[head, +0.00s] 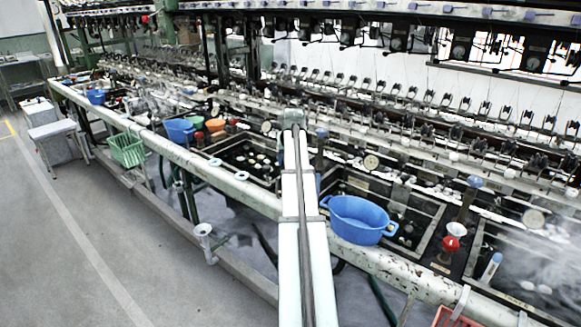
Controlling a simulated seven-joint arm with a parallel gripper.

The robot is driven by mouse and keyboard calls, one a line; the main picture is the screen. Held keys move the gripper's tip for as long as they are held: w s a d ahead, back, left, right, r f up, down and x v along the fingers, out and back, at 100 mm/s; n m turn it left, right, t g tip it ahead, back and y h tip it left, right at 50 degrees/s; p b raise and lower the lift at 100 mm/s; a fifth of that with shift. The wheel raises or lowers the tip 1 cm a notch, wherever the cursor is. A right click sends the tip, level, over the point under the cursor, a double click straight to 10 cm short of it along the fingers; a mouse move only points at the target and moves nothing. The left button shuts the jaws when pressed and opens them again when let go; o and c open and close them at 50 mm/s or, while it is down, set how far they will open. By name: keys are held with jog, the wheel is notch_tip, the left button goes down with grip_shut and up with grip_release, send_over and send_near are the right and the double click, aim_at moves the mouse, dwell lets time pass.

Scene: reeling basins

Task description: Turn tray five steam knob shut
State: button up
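My white arm rises from the bottom middle to a grey end (292,118) over the basin line; no gripper fingers show there. A red knob (451,243) stands on a post between two basins at right. A blue knob (474,182) tops a post just behind it. Another blue knob (322,133) tops a dark post just right of my arm. I cannot tell which of these is the tray five steam knob, nor how far any is turned. A dark basin tray (225,146) with pale cocoons lies left of my arm.
A blue tub (358,218) sits on the front rail right of my arm. Steam (545,255) blurs the far-right basin. A green basket (127,150) hangs at left, near a stool (52,129). An orange basket (455,318) is at the bottom right. The floor at left is clear.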

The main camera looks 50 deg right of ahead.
jog(key=v, duration=0.6)
jog(key=shift+s+a+r, duration=0.1)
dwell(0.5)
jog(key=w+a+f+n+y, duration=0.15)
jog(key=w+a+f, duration=0.35)
jog(key=a+f, duration=0.7)
jog(key=w+a+f+n+y, duration=0.15)
jog(key=w+a+f, duration=0.35)
jog(key=a+f, duration=0.65)
jog(key=s+a+f+n+g, duration=0.15)
jog(key=s+a+f, duration=0.35)
jog(key=a, duration=0.7)
jog(key=s+a+f+n+g, duration=0.1)
jog(key=s+a+f+n, duration=0.2)
jog(key=a+f, duration=0.65)
jog(key=s+a+f+n+g, duration=0.15)
jog(key=s+a+f, duration=0.25)
jog(key=a, duration=1)
jog(key=s+f+g, duration=0.3)
jog(key=s+f, duration=0.7)
jog(key=s, duration=0.5)
jog(key=s+f+g, duration=0.2)
jog(key=s+f, duration=0.8)
jog(key=s, duration=0.5)
jog(key=shift+f+g, duration=0.4)
